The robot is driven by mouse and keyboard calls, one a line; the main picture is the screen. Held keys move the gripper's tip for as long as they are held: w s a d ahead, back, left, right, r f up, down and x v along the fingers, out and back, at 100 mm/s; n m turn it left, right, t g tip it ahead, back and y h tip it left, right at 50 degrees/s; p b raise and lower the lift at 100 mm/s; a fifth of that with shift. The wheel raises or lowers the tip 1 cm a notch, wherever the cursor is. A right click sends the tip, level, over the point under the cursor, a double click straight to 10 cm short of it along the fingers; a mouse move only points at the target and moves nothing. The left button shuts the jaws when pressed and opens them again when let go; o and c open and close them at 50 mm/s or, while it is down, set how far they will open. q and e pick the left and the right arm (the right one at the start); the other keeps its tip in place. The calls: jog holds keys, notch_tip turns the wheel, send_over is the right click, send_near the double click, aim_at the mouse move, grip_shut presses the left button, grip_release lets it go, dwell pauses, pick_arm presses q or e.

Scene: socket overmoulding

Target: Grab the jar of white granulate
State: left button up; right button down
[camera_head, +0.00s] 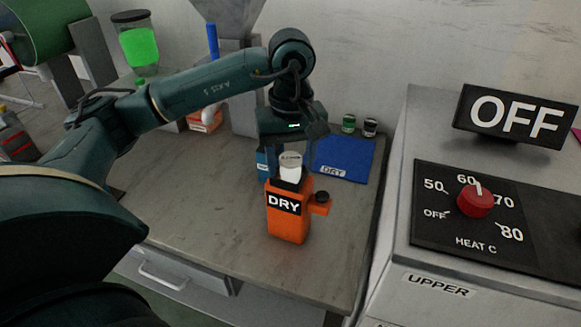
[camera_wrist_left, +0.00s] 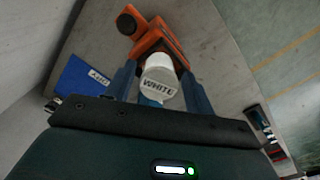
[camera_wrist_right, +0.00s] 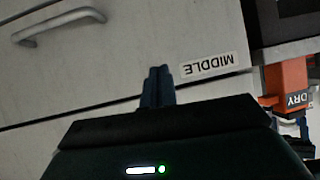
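The jar of white granulate (camera_head: 290,172) stands upright in the top of an orange holder marked DRY (camera_head: 284,222). Its pale lid, marked WHITE, faces the left wrist camera (camera_wrist_left: 158,84). My left gripper (camera_head: 289,158) points down over the jar. In the left wrist view its blue fingers (camera_wrist_left: 160,84) stand apart on either side of the jar and look open, with the jar between them. My right gripper (camera_wrist_right: 157,85) is shut and empty, in front of a drawer front marked MIDDLE.
A blue mat (camera_head: 343,158) lies behind the holder, with two small jars (camera_head: 359,125) at the back edge. A grey oven with a red heat dial (camera_head: 475,198) stands to the right. The worktop (camera_head: 205,210) left of the holder is clear.

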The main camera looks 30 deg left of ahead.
pick_arm(q)
jog(key=c, duration=0.8)
